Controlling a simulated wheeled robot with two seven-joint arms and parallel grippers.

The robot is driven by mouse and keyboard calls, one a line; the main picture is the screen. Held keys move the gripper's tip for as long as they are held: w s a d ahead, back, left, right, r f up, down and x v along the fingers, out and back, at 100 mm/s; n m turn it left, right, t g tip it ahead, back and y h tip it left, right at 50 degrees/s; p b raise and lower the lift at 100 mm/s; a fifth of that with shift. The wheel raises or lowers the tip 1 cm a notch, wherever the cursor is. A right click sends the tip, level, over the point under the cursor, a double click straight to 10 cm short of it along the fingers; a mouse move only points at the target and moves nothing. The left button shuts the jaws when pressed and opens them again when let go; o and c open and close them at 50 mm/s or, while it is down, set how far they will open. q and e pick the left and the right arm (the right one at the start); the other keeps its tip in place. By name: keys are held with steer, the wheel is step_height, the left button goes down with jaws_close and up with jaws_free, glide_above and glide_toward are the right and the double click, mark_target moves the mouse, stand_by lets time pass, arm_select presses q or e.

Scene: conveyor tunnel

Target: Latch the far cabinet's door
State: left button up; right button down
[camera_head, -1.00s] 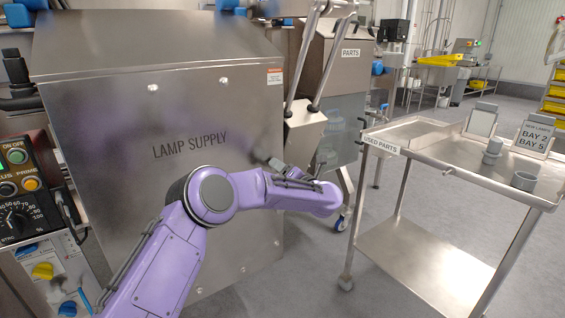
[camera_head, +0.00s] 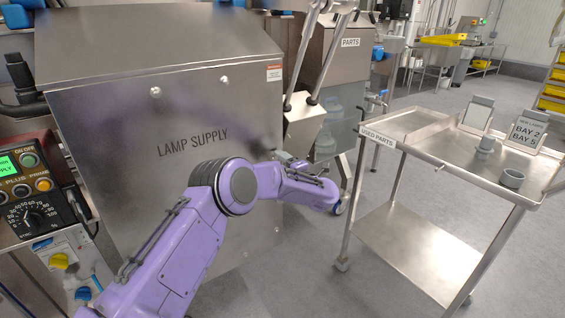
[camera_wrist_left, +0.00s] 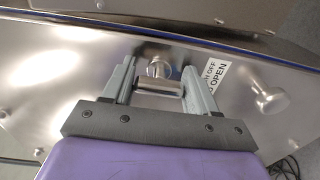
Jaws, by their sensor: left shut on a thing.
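A steel cabinet marked LAMP SUPPLY (camera_head: 130,120) fills the left of the head view. My left gripper (camera_head: 283,157) is at its right edge, partly hidden by my purple arm. In the left wrist view my left gripper (camera_wrist_left: 158,82) is shut on a round metal knob (camera_wrist_left: 158,68) that stands out from a shiny steel panel (camera_wrist_left: 70,75). A second knob (camera_wrist_left: 268,97) is to the right, beside a white label (camera_wrist_left: 214,78) on which OFF and OPEN can be read. I cannot tell a door seam or latch position. My right gripper is out of view.
A steel trolley marked USED PARTS (camera_head: 410,245) stands on the right with grey cups and signs on top. A cabinet marked PARTS (camera_head: 345,60) is behind. A control box (camera_head: 30,185) is at the left edge. Grey floor is open between cabinet and trolley.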

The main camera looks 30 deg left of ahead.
arm_select(q)
steer(key=shift+f, duration=0.1)
stand_by(0.4)
steer(key=o, duration=1)
steer(key=shift+s+a, duration=0.1)
steer(key=v, duration=1)
steer(key=shift+d+p, duration=0.35)
